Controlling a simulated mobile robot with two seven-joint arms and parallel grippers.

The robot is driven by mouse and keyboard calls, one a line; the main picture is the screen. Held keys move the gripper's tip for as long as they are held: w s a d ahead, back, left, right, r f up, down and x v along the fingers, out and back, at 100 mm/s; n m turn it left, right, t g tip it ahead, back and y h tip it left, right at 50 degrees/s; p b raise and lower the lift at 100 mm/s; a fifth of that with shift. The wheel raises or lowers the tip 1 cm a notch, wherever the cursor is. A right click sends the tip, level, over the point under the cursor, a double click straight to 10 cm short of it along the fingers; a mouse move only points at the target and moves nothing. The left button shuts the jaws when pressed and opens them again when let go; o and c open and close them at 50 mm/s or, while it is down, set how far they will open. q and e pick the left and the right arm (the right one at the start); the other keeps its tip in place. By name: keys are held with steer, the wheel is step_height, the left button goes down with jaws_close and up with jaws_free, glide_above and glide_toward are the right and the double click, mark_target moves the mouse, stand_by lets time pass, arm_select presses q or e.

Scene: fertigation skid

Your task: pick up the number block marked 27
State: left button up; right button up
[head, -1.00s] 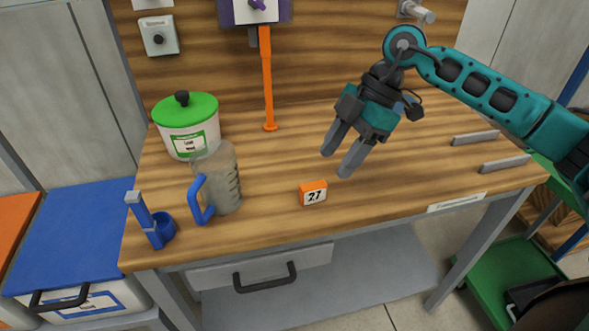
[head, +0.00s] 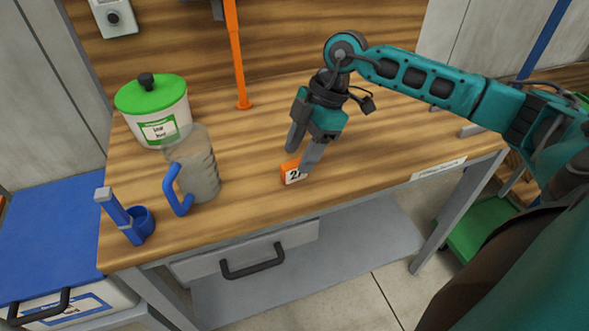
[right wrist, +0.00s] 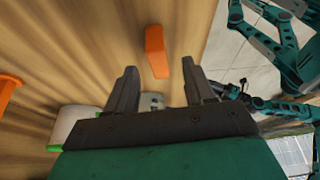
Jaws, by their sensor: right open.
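The number block (head: 290,174) is small and orange with a white label, and sits on the wooden bench near its front edge. A "2" shows on the label; the rest is hidden behind a finger of my right gripper (head: 301,160). This gripper is open, pointing down just above and beside the block. In the right wrist view, the orange block (right wrist: 156,50) lies just beyond the gap between the open fingertips (right wrist: 159,67), with nothing held. I cannot make out my left gripper in either view.
A clear jug (head: 196,165) with a blue handle, a green-lidded tub (head: 158,128) and a blue holder (head: 139,222) stand on the left of the bench. An orange post (head: 236,60) rises behind. The bench right of the block is mostly clear.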

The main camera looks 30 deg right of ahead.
mark_target(295, 163)
steer(key=x, duration=0.4)
steer(key=shift+w, duration=0.1)
steer(key=shift+d, duration=0.1)
steer(key=shift+c, duration=0.3)
jaws_close()
steer(key=shift+r, duration=0.15)
